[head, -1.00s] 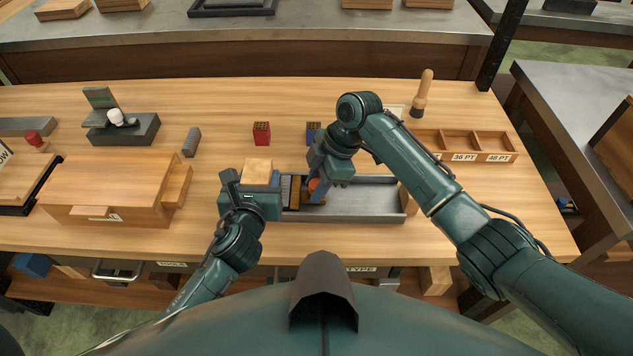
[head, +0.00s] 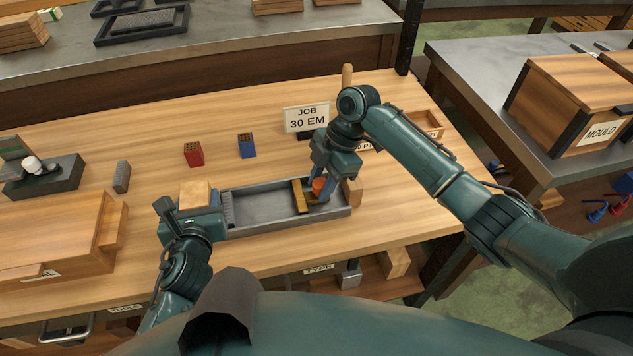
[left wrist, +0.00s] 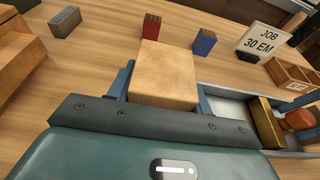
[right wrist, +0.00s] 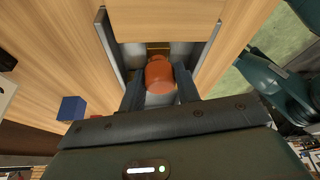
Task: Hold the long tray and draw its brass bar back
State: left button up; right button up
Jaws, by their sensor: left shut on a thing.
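The long grey tray (head: 265,207) lies on the bench. My left gripper (head: 193,200) is shut on the pale wooden block (head: 195,193) at its left end; the left wrist view shows this block (left wrist: 165,75) between the fingers. The brass bar (head: 300,197) crosses the tray toward its right end. Beside it is an orange knob (head: 318,186). My right gripper (head: 325,190) is down at the knob, and the right wrist view shows the knob (right wrist: 160,75) between its fingers. Whether they press on it is unclear.
A "JOB 30 EM" sign (head: 306,119), a red block (head: 193,153) and a blue block (head: 246,145) stand behind the tray. A wooden case (head: 55,235) lies left. A wooden block (head: 352,190) is at the tray's right end.

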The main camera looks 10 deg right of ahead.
jog(key=o, duration=0.4)
jog(key=shift+a, duration=0.1)
jog(key=shift+r, duration=0.15)
jog(key=v, duration=1.1)
jog(key=shift+d+r, duration=0.3)
jog(key=shift+r, duration=0.05)
jog(key=shift+w, duration=0.1)
